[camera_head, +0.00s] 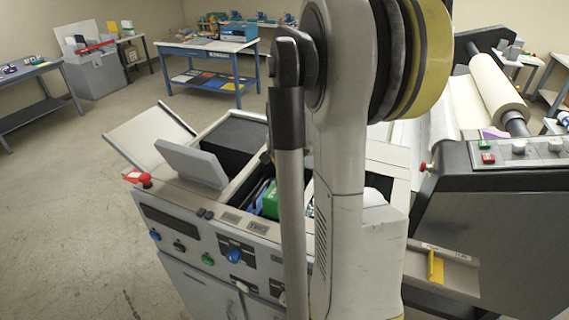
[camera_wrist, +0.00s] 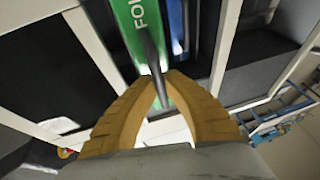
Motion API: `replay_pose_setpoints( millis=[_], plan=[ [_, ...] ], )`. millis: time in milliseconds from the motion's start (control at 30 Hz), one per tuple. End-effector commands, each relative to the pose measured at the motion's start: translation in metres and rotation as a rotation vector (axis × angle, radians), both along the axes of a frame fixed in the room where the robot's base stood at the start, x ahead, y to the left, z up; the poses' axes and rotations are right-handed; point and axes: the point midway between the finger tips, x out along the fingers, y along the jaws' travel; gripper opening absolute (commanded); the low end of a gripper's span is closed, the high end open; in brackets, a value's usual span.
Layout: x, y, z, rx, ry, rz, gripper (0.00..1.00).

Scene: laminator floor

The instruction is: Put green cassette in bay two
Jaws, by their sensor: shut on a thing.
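The green cassette (camera_head: 270,201) sits low in a middle compartment of the open machine (camera_head: 222,222) in the head view, partly hidden by my arm. In the wrist view the green cassette (camera_wrist: 137,28) shows white lettering starting "FO" and a dark bar-like handle on it. My gripper (camera_wrist: 163,80) has its yellow fingers closed together on that dark handle. Blue parts (camera_wrist: 177,30) lie beside the cassette in the wrist view. I cannot tell which compartment is bay two; the gripper's tips are hidden in the head view.
Pale dividers frame dark compartments (camera_wrist: 45,65) around the cassette. A raised grey lid (camera_head: 190,163) and a red knob (camera_head: 145,180) stand at the machine's left. A roller machine (camera_head: 500,190) is close on the right. Open floor (camera_head: 70,220) lies to the left.

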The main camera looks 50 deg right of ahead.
Motion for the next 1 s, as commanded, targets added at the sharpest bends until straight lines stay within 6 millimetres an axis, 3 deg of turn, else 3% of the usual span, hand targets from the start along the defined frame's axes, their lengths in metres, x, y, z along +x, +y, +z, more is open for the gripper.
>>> replay_pose_setpoints(
  millis=[1000],
  plan=[
    [0.0, 0.0, -0.079, 0.0, 0.0, 0.0, 0.0]
  ],
)
